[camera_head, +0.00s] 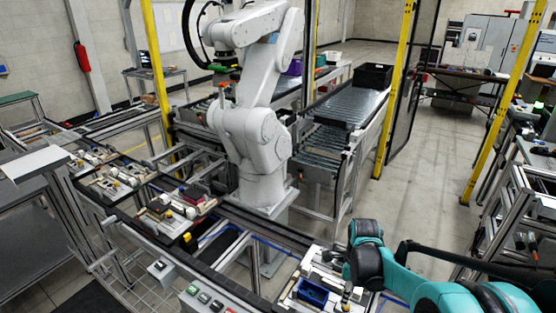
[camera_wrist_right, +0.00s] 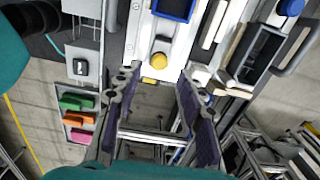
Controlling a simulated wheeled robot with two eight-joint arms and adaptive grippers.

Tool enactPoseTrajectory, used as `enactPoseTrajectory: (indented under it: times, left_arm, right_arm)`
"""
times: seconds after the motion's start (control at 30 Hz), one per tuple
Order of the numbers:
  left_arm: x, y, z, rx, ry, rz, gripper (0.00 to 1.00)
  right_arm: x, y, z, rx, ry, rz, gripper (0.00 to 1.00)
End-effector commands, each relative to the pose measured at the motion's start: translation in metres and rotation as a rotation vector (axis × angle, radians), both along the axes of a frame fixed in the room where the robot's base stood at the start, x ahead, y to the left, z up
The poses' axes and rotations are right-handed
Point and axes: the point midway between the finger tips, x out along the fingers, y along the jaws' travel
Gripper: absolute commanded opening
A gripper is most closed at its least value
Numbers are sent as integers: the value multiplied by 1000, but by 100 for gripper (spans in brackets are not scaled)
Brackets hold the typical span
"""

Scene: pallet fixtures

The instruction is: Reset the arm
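My teal right arm (camera_head: 440,292) comes in from the lower right in the head view, its wrist beside the near pallet fixture (camera_head: 285,294). In the right wrist view my right gripper (camera_wrist_right: 158,78) has its two dark fingers spread, with nothing held between them. The fingers are over the edge of the white fixture (camera_wrist_right: 138,48). A yellow round part (camera_wrist_right: 158,61) sits on it just beyond the gap, and a blue bin (camera_wrist_right: 172,8) lies farther up. The same bin shows in the head view (camera_head: 312,293). My left gripper is not in view.
A white industrial arm (camera_head: 262,130) stands in the middle behind the pallet line. Pallets with small parts (camera_head: 112,182) lie along the left rail. A roller conveyor (camera_head: 345,115) carries a black crate (camera_head: 374,76). Coloured push buttons (camera_wrist_right: 76,102) are left of my gripper.

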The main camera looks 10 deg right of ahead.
Motion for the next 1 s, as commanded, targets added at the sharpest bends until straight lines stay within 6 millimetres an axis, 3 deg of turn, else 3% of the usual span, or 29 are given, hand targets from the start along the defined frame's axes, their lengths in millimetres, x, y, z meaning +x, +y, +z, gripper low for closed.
enactPoseTrajectory:
  times: [0.17,0.37,0.7,0.83,1.0]
  left_arm:
    - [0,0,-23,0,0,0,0]
    - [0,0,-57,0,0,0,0]
    - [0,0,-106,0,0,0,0]
    - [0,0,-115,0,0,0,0]
    - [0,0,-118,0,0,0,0]
  right_arm:
    - [-18,16,9,-27,-79,296,40]
    - [-55,43,17,-142,-220,882,40]
    - [-118,77,-3,-502,-348,1797,40]
    - [-130,83,-12,-617,-350,1996,40]
    - [-135,85,-15,-681,-344,2098,40]
